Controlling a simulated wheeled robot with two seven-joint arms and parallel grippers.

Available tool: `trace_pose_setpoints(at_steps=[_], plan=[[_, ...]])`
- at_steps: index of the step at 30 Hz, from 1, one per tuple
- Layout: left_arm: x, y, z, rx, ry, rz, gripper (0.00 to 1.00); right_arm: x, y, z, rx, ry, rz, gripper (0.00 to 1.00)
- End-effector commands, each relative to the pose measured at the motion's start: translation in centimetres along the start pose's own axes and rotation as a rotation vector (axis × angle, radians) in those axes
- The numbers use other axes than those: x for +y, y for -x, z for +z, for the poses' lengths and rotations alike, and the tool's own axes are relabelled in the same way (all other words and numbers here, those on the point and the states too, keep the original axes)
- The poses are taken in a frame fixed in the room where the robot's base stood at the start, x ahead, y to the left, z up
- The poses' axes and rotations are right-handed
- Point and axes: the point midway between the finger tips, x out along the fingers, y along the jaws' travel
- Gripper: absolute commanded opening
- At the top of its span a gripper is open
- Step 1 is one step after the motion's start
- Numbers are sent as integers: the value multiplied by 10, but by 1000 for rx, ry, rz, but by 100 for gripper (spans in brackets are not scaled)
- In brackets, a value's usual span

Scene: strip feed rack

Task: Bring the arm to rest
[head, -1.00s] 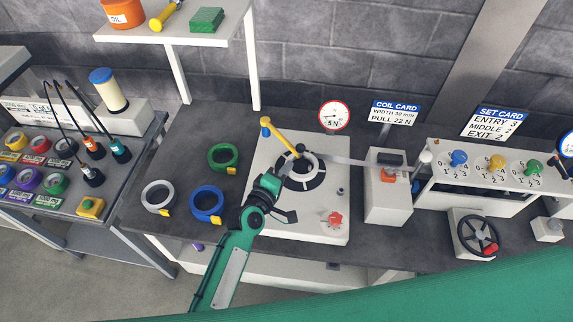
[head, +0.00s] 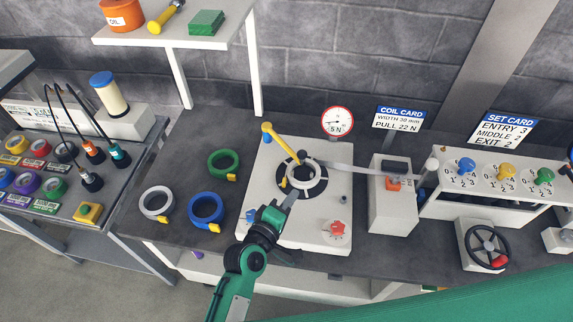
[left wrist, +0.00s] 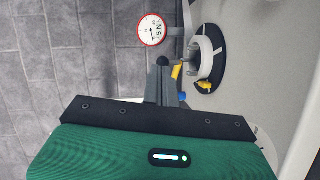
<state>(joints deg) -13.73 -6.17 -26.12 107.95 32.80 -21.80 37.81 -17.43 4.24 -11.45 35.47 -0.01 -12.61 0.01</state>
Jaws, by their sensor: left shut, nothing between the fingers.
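My left gripper (head: 290,198) is shut and empty, above the front part of the white feed plate (head: 318,236), close to the mounted coil. In the left wrist view its closed fingers (left wrist: 163,75) point toward the gauge and the coil. The white coil (head: 318,183) sits on the black round hub, and a yellow arm (head: 278,138) reaches over it from the back left. A pale strip (head: 345,166) runs from the coil to the white block (head: 392,205) on the right. My right gripper is out of view.
Green (head: 223,164), grey (head: 157,202) and blue (head: 206,208) coils lie on the dark table left of the plate. A round gauge (head: 338,121) stands behind. A handwheel (head: 486,247) and a rack with knobs (head: 450,207) are at the right. A shelf (head: 180,40) overhangs the back left.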

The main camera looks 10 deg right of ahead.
Motion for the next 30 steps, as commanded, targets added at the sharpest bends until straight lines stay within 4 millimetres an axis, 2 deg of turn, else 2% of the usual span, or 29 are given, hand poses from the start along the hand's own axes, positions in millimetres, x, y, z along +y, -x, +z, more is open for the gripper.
trace_pose_setpoints(at_steps=[7, 11, 14, 18, 21, 24, 30], plan=[[-2, 3, -1, -4, -15, -10, 0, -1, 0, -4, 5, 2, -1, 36], [-16, 23, -7, -39, -121, -89, 0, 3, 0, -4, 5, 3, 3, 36], [-36, 56, -16, -94, -278, -211, 0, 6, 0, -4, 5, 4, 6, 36], [-69, 119, -36, -203, -521, -436, 0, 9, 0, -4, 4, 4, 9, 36], [-86, 166, -50, -283, -661, -591, 0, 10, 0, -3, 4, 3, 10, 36], [-96, 204, -62, -351, -755, -714, 0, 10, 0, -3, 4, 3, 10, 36], [-104, 265, -79, -459, -866, -897, 0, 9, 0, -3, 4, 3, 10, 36]])
